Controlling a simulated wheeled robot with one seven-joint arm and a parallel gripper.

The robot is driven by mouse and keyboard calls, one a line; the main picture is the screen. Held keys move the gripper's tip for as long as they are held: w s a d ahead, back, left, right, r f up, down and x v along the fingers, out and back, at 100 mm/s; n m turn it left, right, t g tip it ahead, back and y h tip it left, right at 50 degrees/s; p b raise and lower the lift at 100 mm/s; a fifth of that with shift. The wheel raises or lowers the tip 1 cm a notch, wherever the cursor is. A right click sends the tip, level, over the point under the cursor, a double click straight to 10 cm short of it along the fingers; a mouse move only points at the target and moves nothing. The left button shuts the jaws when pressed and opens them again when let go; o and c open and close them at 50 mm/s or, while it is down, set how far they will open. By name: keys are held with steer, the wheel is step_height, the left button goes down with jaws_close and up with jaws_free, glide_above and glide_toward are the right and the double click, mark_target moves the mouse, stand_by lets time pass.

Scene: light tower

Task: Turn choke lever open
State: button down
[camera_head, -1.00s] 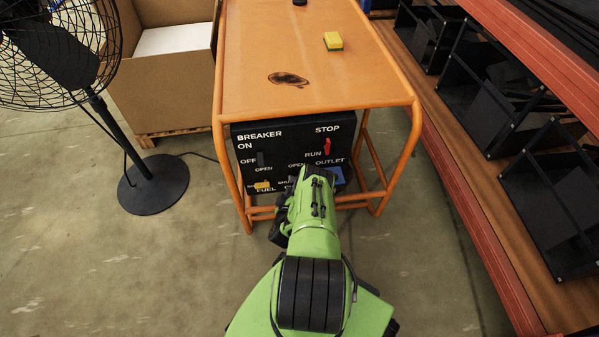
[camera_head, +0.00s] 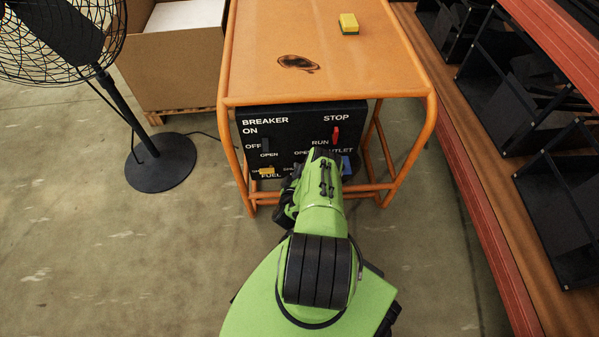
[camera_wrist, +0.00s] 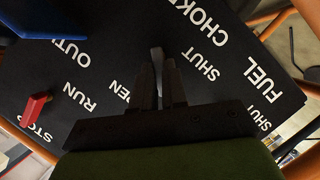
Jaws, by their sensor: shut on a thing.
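The black control panel (camera_head: 258,133) is set in an orange frame and carries white labels. In the wrist view, the grey choke lever (camera_wrist: 157,54) stands between the OPEN and SHUT labels, below the word CHOKE. My gripper (camera_wrist: 160,70) is shut on this lever, with its two black fingers on either side and the tip showing beyond them. In the head view my green arm hides the gripper and the choke lever.
The red STOP/RUN switch (camera_wrist: 35,108) and the blue outlet (camera_wrist: 60,18) are near my gripper. A yellow fuel lever (camera_head: 267,171) sits low on the panel. Orange frame bars (camera_head: 240,175) surround it. A fan (camera_head: 155,160) stands left and a shelf (camera_head: 480,190) right.

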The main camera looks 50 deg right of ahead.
steer(key=m+t+y+p, duration=0.1)
steer(key=m, duration=0.1)
steer(key=s+m+y+p, duration=0.1)
steer(key=m+p, duration=0.1)
steer(key=d+r+m+t+y+p, duration=0.1)
steer(key=m, duration=0.1)
steer(key=shift+s+m+t+y, duration=0.15)
steer(key=shift+m+t+y, duration=0.15)
steer(key=shift+m, duration=0.1)
stand_by(0.4)
steer(key=shift+d+f+p, duration=0.1)
steer(key=shift+p, duration=0.2)
steer(key=c, duration=1.2)
jaws_free()
steer(key=shift+o, duration=0.2)
